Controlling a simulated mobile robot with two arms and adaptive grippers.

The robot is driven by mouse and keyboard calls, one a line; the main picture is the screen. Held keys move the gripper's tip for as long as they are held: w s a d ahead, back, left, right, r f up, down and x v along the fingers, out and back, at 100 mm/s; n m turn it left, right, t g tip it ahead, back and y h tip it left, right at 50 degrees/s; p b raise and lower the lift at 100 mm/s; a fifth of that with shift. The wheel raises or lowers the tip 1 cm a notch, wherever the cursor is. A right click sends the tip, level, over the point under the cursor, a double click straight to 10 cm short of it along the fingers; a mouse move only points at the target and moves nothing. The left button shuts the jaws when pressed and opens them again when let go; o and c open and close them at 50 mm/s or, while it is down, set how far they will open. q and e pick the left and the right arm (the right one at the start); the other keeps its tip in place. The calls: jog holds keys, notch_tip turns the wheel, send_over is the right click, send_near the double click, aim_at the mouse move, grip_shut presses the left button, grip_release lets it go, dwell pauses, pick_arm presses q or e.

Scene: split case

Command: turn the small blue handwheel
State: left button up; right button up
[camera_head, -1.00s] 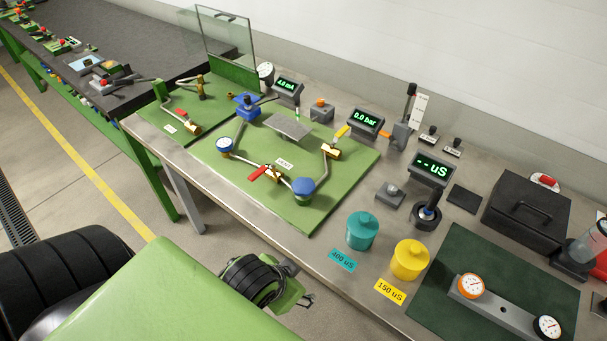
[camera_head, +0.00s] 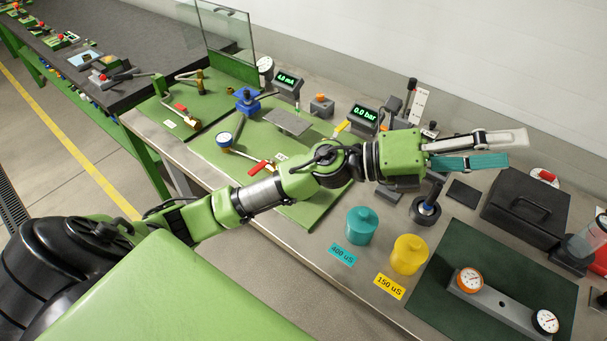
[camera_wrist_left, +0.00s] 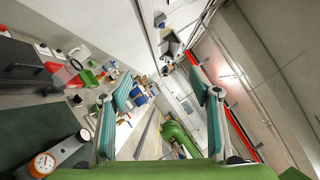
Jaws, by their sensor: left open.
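In the head view a small blue fitting with a knob-like top (camera_head: 247,98) stands at the back of the green valve board (camera_head: 215,155); it may be the blue handwheel, but I cannot tell for sure. A blue-rimmed gauge (camera_head: 224,140) sits on the pipe in front of it. My left arm crosses over the board's right part and hides the round blue part there. My left gripper (camera_head: 508,150) is open and empty, raised over the bench right of the board, well away from the blue fitting. Its open fingers also show in the left wrist view (camera_wrist_left: 165,105). My right gripper is out of view.
A teal jar (camera_head: 362,226) and a yellow jar (camera_head: 409,255) stand near the bench's front edge. A black case (camera_head: 525,205) and a green mat (camera_head: 450,250) with two gauges lie at the right. A clear panel (camera_head: 228,38) stands behind the board.

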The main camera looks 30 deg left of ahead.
pick_arm(q)
jog(key=a+f+m+g+y, duration=0.4)
jog(key=f+m+y, duration=0.1)
jog(key=f, duration=0.2)
jog(key=a+f+m+g+y, duration=0.4)
jog(key=f+m+y, duration=0.1)
jog(key=f, duration=0.3)
jog(key=w+a+y, duration=0.1)
jog(key=a+y, duration=0.9)
jog(key=a, duration=1.7)
jog(key=shift+n+g, duration=0.3)
jog(key=shift+g, duration=0.1)
notch_tip(320, 180, down, 12)
jog(key=p, duration=0.4)
jog(key=shift+w+d+f, duration=0.1)
jog(key=shift+f, duration=0.6)
jog(key=c, duration=1.1)
